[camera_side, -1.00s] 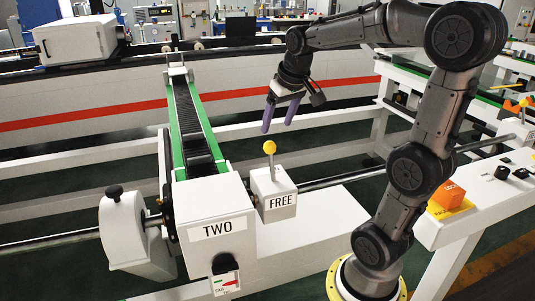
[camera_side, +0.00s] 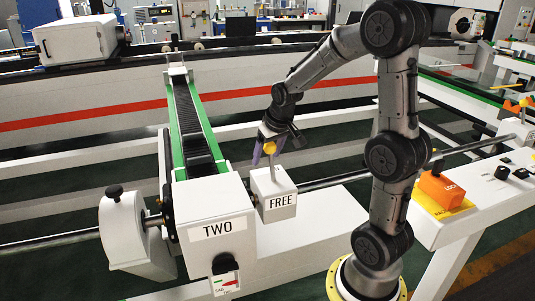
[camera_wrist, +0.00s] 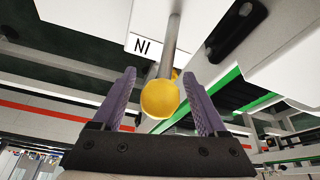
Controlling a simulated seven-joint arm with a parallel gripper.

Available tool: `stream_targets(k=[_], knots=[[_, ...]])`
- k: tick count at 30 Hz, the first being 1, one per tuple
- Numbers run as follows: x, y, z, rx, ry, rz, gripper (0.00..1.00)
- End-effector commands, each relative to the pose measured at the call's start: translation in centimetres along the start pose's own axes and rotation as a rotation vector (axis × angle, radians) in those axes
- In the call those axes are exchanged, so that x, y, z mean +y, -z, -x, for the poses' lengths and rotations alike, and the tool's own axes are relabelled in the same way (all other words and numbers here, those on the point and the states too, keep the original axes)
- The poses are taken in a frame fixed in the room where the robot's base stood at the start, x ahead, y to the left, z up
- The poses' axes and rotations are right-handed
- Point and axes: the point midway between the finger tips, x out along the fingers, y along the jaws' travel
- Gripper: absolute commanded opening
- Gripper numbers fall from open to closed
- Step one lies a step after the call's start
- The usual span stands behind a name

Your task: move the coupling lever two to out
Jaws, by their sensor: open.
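The coupling lever is a thin grey rod topped by a yellow knob (camera_side: 269,148). It rises from a small white block (camera_side: 270,186) whose front label reads FREE, beside the white housing marked TWO (camera_side: 207,205). My gripper (camera_side: 267,158) is at the knob, with its purple fingers open. In the wrist view the yellow knob (camera_wrist: 160,98) lies between the two fingers (camera_wrist: 159,72), with a gap visible on both sides. The rod runs up from it, and a label on the block there shows the letters NI, the wrist view being turned over.
A horizontal bar (camera_side: 340,180) runs from the block to the right. A green-edged conveyor (camera_side: 190,120) runs back from the TWO housing. A black knob (camera_side: 222,264) sits on its front. An orange block (camera_side: 441,189) stands on the white table at right.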

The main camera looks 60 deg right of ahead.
Motion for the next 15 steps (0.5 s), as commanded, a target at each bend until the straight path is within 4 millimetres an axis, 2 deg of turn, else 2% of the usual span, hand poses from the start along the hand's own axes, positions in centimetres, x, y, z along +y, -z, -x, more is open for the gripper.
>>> stream_targets(k=[5,15], knots=[[0.00,-0.02,0.00,-0.001,0.000,0.000,0.76],[-0.01,-0.02,0.04,-0.001,0.000,0.000,0.14]])
